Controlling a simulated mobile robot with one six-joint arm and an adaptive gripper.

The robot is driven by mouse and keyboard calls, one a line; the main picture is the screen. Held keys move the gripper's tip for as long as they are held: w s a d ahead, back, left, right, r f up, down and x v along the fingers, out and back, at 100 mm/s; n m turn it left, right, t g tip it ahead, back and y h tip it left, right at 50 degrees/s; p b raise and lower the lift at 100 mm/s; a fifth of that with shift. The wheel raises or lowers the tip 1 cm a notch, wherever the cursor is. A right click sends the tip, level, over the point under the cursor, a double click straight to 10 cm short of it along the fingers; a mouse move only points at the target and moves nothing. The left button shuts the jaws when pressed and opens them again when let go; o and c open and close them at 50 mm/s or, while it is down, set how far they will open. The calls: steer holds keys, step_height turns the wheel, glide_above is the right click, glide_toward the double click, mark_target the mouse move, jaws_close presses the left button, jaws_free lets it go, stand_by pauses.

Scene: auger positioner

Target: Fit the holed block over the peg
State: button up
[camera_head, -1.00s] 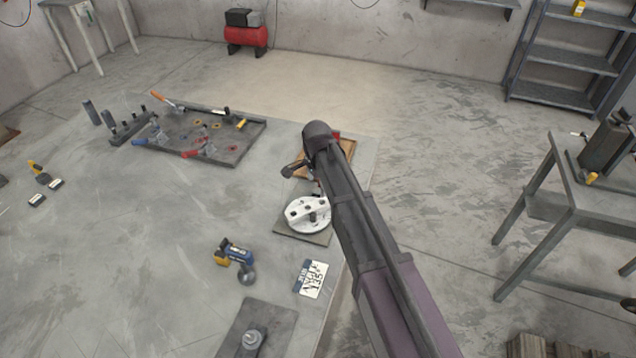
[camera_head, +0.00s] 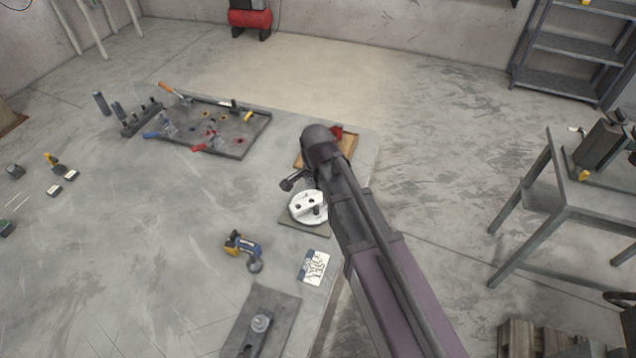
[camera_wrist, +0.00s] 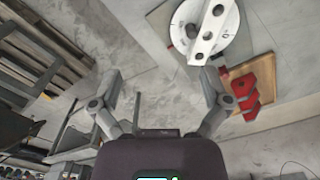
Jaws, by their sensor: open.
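A white round disc (camera_head: 298,213) sits on a grey base plate, partly hidden by my arm. A white bar with several holes (camera_wrist: 208,38) lies across the disc in the wrist view. I cannot tell whether the bar is the holed block. Another short grey peg-like piece (camera_head: 260,323) stands on a dark plate (camera_head: 278,312) at the table's front. My gripper (camera_wrist: 160,78) is open and empty, with its fingers spread wide; the disc lies beyond them at the top right. In the head view my arm mostly hides it.
A wooden tray (camera_wrist: 259,72) holds red stepped pieces (camera_wrist: 244,90) near the disc. A cordless tool (camera_head: 243,247) and a marked card (camera_head: 314,267) lie in front. A dark board with clamps (camera_head: 230,145) is at the back left.

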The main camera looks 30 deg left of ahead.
steer(key=s+d+r+n+p, duration=0.1)
steer(key=s+d+r+p, duration=0.2)
steer(key=s+r+p, duration=0.2)
steer(key=shift+s+d+r, duration=0.15)
steer(key=shift+s+r, duration=0.2)
steer(key=shift+s, duration=0.55)
stand_by(0.5)
steer(key=w+d+f+n+b, duration=0.1)
steer(key=w+d, duration=0.4)
steer(key=d, duration=0.5)
steer(key=w+d+f+n+b, duration=0.1)
steer(key=w+d, duration=0.3)
steer(key=d, duration=0.5)
steer(key=d+f+n+b, duration=0.1)
steer(key=d+n, duration=0.1)
steer(key=d, duration=2)
steer(key=shift+w+f, duration=0.25)
steer(key=shift+w, duration=0.1)
